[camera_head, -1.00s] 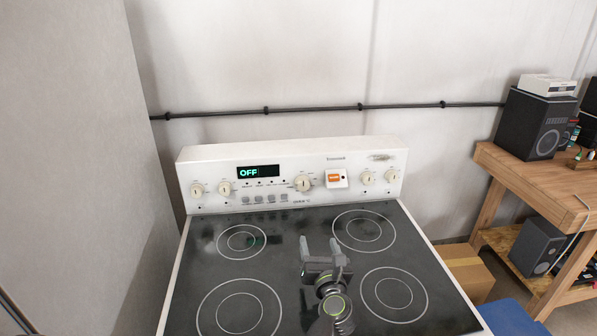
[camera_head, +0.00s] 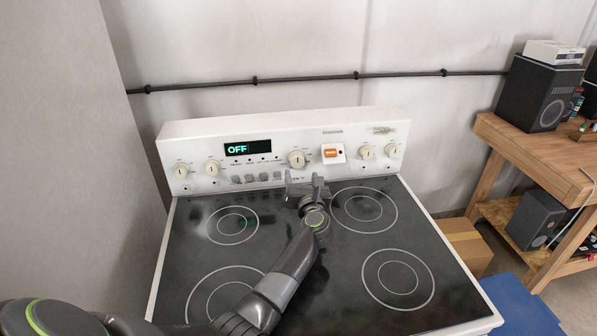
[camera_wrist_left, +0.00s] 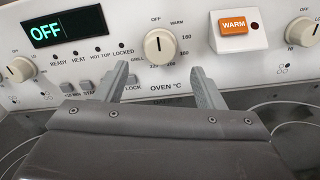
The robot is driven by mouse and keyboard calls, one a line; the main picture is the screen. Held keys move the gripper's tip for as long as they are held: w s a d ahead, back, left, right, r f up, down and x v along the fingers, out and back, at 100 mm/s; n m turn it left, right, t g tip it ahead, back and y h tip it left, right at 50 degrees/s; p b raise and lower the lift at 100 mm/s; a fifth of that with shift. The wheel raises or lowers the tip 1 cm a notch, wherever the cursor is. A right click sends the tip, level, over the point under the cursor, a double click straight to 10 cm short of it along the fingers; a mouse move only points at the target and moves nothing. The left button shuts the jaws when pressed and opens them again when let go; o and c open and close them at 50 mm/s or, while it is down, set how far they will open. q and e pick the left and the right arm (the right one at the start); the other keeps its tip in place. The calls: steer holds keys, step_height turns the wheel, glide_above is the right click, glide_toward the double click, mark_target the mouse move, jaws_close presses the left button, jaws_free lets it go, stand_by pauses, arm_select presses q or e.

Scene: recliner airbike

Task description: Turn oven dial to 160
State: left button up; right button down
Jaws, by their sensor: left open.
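The oven dial (camera_head: 297,159) is a round cream knob in the middle of the white control panel (camera_head: 215,132). In the left wrist view the dial (camera_wrist_left: 160,46) has its pointer line at the top, toward OFF, and 160 is printed to its right. The display (camera_head: 247,148) reads OFF. My left gripper (camera_head: 305,180) is open and empty, just below and in front of the dial. In the left wrist view its fingers (camera_wrist_left: 158,82) stand apart on either side below the dial, not touching it. My right gripper is not in view.
An orange WARM switch (camera_head: 332,153) is right of the dial. Burner knobs (camera_head: 212,167) sit toward both panel ends, with small buttons (camera_head: 257,178) below the display. The black cooktop (camera_head: 300,250) is bare under my arm. A wooden bench (camera_head: 545,160) with speakers is at the right.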

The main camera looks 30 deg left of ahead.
mark_target(298, 163)
arm_select(q)
steer(key=b+x, duration=0.2)
steer(key=x, duration=0.2)
steer(key=shift+w+a+f, duration=0.15)
steer(key=shift+w+a, duration=0.05)
steer(key=shift+w, duration=0.05)
steer(key=shift+w+a+b, duration=0.4)
steer(key=shift+w+a, duration=0.05)
steer(key=shift+w, duration=0.1)
steer(key=shift+r, duration=0.2)
steer(key=c, duration=1)
